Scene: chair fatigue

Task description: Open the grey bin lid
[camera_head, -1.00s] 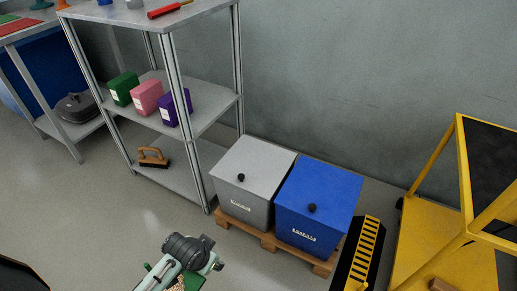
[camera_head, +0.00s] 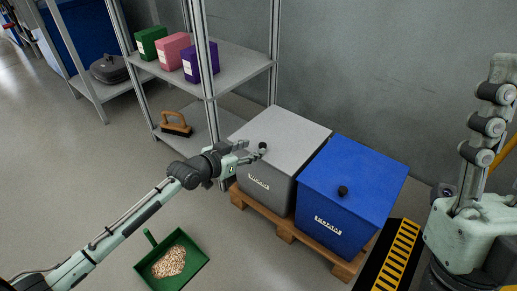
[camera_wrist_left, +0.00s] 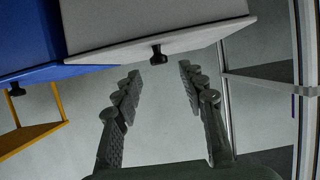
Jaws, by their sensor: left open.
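The grey bin (camera_head: 262,183) stands left of the blue bin, with its flat grey lid (camera_head: 283,132) shut. A small black knob (camera_head: 262,147) sits on the lid's front edge. My left gripper (camera_head: 254,152) is at the knob, reaching in from the left front. In the left wrist view, the two fingers (camera_wrist_left: 160,72) are spread apart and empty. The knob (camera_wrist_left: 156,54) appears just beyond and between the fingertips, without visible contact. The lid's edge (camera_wrist_left: 160,40) runs above them. My right gripper is not in view.
The blue bin (camera_head: 345,190) with its own black knob shares a wooden pallet (camera_head: 283,229) with the grey bin. A metal shelf (camera_head: 240,60) stands close behind left. A green dustpan (camera_head: 193,240) with pale bits lies on the floor. A yellow-black striped item (camera_head: 398,255) is at right.

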